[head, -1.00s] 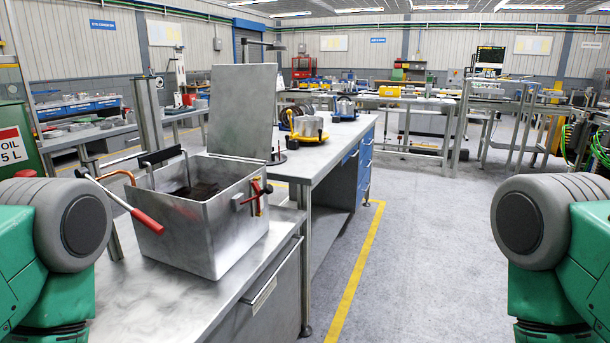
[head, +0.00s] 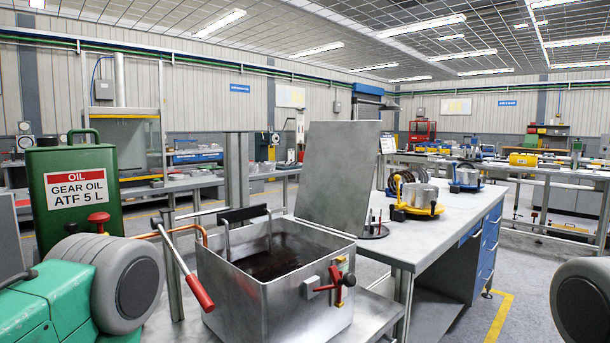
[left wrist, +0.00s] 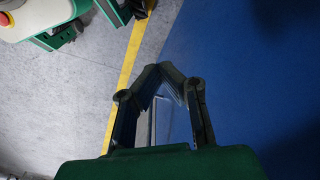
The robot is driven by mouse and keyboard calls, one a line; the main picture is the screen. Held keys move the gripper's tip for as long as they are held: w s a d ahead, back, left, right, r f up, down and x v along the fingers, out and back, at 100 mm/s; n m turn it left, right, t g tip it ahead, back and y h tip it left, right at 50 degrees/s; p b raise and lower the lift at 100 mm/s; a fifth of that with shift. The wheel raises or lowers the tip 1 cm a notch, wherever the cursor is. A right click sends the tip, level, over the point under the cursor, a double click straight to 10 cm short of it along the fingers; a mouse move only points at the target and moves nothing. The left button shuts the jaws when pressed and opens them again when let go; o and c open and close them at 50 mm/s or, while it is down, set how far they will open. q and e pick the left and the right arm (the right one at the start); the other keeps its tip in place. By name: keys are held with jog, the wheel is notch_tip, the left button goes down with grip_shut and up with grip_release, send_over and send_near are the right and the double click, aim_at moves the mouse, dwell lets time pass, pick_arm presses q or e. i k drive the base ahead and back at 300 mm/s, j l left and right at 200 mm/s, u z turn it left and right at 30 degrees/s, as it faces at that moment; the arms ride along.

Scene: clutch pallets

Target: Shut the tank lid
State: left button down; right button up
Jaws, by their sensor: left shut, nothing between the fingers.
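The metal tank (head: 270,299) stands on a bench ahead of me in the head view. Its flat grey lid (head: 340,172) stands raised, nearly upright, along the tank's far right side, so the dark inside shows. A lever with a red grip (head: 200,292) is at its left, and a red-handled valve (head: 345,281) is on its right front. My left gripper (left wrist: 159,70) shows in the left wrist view, its fingertips together with nothing between them, over a blue surface and grey floor. It is out of the head view, so its distance to the lid cannot be told. My right gripper is not seen.
A green gear oil can (head: 82,190) stands left of the tank. A long workbench (head: 420,238) with yellow-based parts (head: 417,208) extends behind the tank to the right. A yellow floor line (left wrist: 125,75) crosses the left wrist view. Open floor lies at the right.

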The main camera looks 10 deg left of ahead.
aim_at(334, 189)
jog(key=i+l+u, duration=0.5)
jog(key=l, duration=0.2)
jog(key=i+l+u, duration=0.25)
jog(key=l, duration=0.15)
jog(key=l+u, duration=0.25)
jog(key=l, duration=0.15)
jog(key=i+l+u, duration=0.25)
jog(key=l, duration=0.25)
jog(key=l+u, duration=0.25)
jog(key=l, duration=0.2)
jog(key=k, duration=0.05)
